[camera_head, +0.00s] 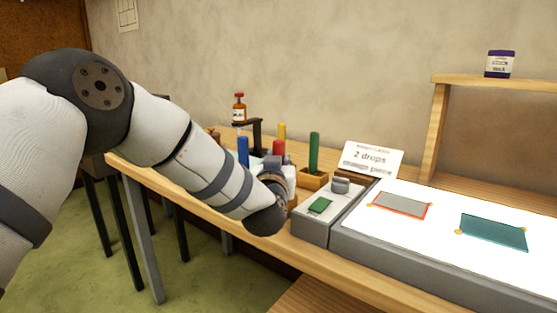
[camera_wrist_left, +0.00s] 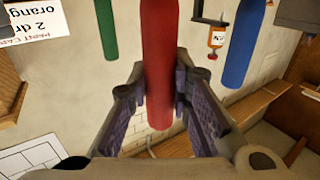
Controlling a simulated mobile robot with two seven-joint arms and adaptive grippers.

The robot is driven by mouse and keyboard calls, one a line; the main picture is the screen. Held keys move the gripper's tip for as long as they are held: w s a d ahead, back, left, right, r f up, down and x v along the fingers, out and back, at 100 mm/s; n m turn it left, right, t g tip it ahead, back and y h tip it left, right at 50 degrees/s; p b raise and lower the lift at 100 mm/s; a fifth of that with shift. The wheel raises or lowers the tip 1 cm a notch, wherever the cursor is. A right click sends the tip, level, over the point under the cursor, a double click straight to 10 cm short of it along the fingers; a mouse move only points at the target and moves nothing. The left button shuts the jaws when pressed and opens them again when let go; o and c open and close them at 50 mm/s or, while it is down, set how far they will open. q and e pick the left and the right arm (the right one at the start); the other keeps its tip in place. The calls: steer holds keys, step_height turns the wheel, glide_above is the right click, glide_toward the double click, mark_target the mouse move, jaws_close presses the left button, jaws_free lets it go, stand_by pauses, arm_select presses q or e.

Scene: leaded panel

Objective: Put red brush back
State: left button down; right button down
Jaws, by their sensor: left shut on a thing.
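The red brush (camera_head: 278,148) shows as a short red handle top beside my left gripper (camera_head: 284,168) in the head view. In the left wrist view the red handle (camera_wrist_left: 158,50) runs between the two fingers of my left gripper (camera_wrist_left: 157,88), which are shut on it. Its lower end is hidden, so I cannot tell whether it touches a holder. The green brush (camera_head: 314,150) stands upright in a wooden holder (camera_head: 317,182) to the right. My right gripper is not in view.
An orange bottle (camera_head: 239,110) is on a dark stand (camera_head: 257,135) at the back. A card reading "2 drops" (camera_head: 371,159) stands behind a grey box (camera_head: 313,226). A bright light panel (camera_head: 390,233) with two coloured panes fills the right. My left arm covers the table's left part.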

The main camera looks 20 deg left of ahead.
arm_select(q)
steer(key=shift+f, duration=0.2)
steer(key=c, duration=1.4)
jaws_free()
steer(key=shift+s, duration=0.1)
steer(key=v, duration=1.1)
steer(key=shift+s, duration=0.4)
